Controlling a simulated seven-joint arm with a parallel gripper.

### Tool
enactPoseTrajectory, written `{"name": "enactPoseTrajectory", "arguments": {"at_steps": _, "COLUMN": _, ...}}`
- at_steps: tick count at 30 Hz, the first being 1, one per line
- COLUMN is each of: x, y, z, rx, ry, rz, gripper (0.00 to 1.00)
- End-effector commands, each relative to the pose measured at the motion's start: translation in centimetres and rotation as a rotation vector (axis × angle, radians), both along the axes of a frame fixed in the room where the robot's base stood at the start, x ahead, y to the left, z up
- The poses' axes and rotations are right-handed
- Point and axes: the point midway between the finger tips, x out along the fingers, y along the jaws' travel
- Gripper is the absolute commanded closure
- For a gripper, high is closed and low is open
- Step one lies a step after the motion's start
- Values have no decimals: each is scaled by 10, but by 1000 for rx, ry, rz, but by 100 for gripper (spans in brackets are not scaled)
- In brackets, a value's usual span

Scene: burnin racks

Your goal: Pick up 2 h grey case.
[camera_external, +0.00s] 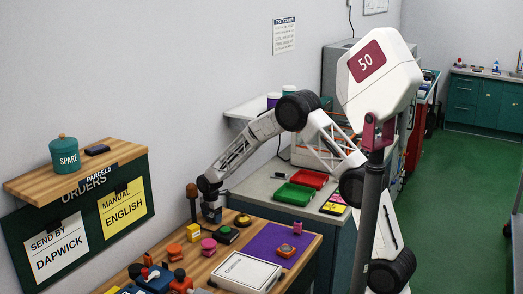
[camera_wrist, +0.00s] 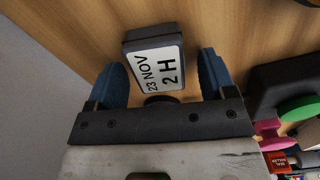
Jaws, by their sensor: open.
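The 2 h grey case (camera_wrist: 152,38) is a small dark grey block with a white label reading "23 NOV 2 H". In the wrist view it sits between the two blue fingers of my gripper (camera_wrist: 163,62), with a visible gap on each side. The fingers are apart and do not appear to grip it. In the external view my gripper (camera_external: 211,206) is low over the back left of the wooden bench (camera_external: 312,243). The case is mostly hidden there by the gripper.
A dark wooden-knobbed tool (camera_external: 192,203) stands just left of my gripper. A green-topped black item (camera_external: 226,235), a pink item (camera_external: 209,247) and a yellow-topped round item (camera_external: 243,219) are close by. A purple mat (camera_external: 262,240) and white box (camera_external: 245,272) lie right.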

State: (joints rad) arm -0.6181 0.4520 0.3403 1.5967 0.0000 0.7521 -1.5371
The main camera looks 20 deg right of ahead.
Motion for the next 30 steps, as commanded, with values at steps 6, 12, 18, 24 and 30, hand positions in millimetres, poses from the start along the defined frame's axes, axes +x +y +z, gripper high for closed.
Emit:
{"name": "enactPoseTrajectory", "arguments": {"at_steps": 6, "x": 0, "y": 0, "z": -1, "rx": 0, "ry": 0, "rz": 0, "gripper": 23}}
{"name": "enactPoseTrajectory", "arguments": {"at_steps": 12, "x": 0, "y": 0, "z": -1, "rx": 0, "ry": 0, "rz": 0, "gripper": 23}}
{"name": "enactPoseTrajectory", "arguments": {"at_steps": 18, "x": 0, "y": 0, "z": -1, "rx": 0, "ry": 0, "rz": 0, "gripper": 33}}
{"name": "enactPoseTrajectory", "arguments": {"at_steps": 24, "x": 0, "y": 0, "z": -1, "rx": 0, "ry": 0, "rz": 0, "gripper": 63}}
{"name": "enactPoseTrajectory", "arguments": {"at_steps": 30, "x": 0, "y": 0, "z": -1, "rx": 0, "ry": 0, "rz": 0, "gripper": 78}}
